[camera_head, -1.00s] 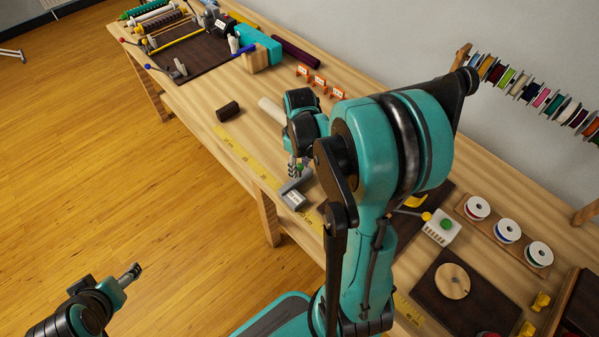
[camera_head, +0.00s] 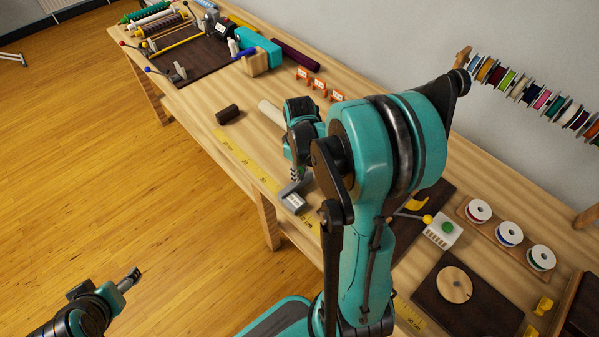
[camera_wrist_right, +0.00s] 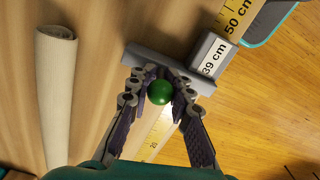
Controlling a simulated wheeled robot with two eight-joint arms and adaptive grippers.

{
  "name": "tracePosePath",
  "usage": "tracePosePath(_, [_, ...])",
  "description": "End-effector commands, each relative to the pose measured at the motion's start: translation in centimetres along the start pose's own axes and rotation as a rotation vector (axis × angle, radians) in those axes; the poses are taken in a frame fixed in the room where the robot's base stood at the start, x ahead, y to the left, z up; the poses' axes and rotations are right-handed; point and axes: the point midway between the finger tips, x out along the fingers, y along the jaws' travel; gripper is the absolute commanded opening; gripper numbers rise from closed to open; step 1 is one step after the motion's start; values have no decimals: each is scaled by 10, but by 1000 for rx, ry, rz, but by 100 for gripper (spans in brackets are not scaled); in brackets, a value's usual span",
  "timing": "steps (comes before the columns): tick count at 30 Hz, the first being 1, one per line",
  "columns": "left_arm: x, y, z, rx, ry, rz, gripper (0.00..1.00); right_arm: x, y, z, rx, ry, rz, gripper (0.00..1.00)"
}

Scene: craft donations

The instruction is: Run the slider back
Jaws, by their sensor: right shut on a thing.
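The slider (camera_head: 294,200) is a grey block with a crosspiece, sitting on the yellow tape scale (camera_head: 246,162) along the table's front edge. In the right wrist view its label (camera_wrist_right: 214,56) reads 39 cm, and the 50 cm mark lies beyond it. A round green knob (camera_wrist_right: 160,92) stands at the slider's crosspiece (camera_wrist_right: 160,68). My right gripper (camera_head: 297,174) is down at the slider, its fingers (camera_wrist_right: 160,88) shut on the green knob from both sides. My left gripper (camera_head: 131,278) is over the floor, away from the table; its jaw state is unclear.
Small orange numbered stands (camera_head: 320,84) are behind. Ribbon spools (camera_head: 508,233) and a dark board (camera_head: 430,292) are at the right. My right arm hides part of the table.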

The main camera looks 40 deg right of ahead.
Motion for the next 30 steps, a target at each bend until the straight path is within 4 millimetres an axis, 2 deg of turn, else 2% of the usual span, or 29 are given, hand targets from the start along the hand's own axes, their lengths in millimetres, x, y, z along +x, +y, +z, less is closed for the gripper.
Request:
tracePosePath(5, [-1,0,-1,0,0,0,70,0,-2,10,1,0,0,0])
tracePosePath(12, [-4,0,-3,0,0,0,70,0,-10,49,3,-1,0,0])
tracePosePath(21, [-4,0,-3,0,0,0,70,0,-10,52,0,0,0,0])
tracePosePath(22, [-4,0,-3,0,0,0,70,0,-10,52,0,0,0,26])
tracePosePath(24, [-4,0,-3,0,0,0,70,0,-10,52,0,0,0,41])
tracePosePath(30, [-4,0,-3,0,0,0,70,0,-10,52,0,0,0,41])
